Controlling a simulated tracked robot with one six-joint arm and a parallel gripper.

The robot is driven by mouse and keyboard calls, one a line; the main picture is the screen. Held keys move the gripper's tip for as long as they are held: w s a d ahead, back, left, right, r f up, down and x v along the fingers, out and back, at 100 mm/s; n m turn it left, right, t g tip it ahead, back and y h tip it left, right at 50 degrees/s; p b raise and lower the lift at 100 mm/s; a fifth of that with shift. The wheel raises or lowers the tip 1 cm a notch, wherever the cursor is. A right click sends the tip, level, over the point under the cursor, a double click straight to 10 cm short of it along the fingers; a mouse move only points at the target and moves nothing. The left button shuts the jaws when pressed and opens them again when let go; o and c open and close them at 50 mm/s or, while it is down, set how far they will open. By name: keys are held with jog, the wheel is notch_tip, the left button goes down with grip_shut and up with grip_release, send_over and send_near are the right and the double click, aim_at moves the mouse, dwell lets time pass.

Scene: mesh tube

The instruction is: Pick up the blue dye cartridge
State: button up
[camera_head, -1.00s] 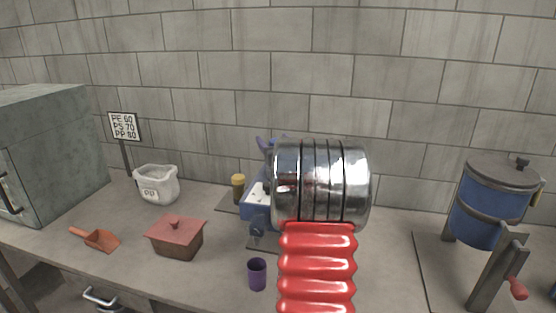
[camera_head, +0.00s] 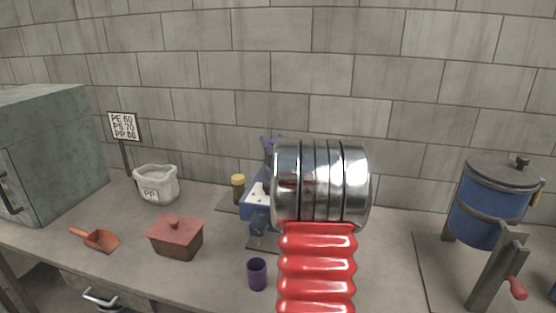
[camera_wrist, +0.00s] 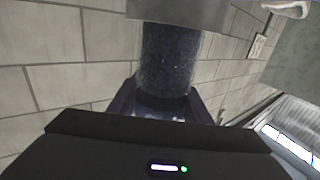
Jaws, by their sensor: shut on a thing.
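In the wrist view, a dark blue speckled cylinder with a wide grey end, which looks like the blue dye cartridge (camera_wrist: 170,60), stands out from my gripper (camera_wrist: 163,102). The dark purple-blue jaws are shut around its lower part. The grey end is cut off by the top edge of the picture. In the head view, only a small purple part of my gripper (camera_head: 268,141) shows, behind my chrome and red arm. The cartridge cannot be made out there.
Behind my arm is a blue machine (camera_head: 257,207), with a yellow-capped cartridge (camera_head: 238,190) beside it. A blue drum (camera_head: 485,210) stands right.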

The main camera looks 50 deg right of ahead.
jog(key=c, duration=0.5)
jog(key=shift+r, duration=0.2)
notch_tip(320, 180, up, 10)
jog(key=shift+f, duration=0.15)
dwell(0.6)
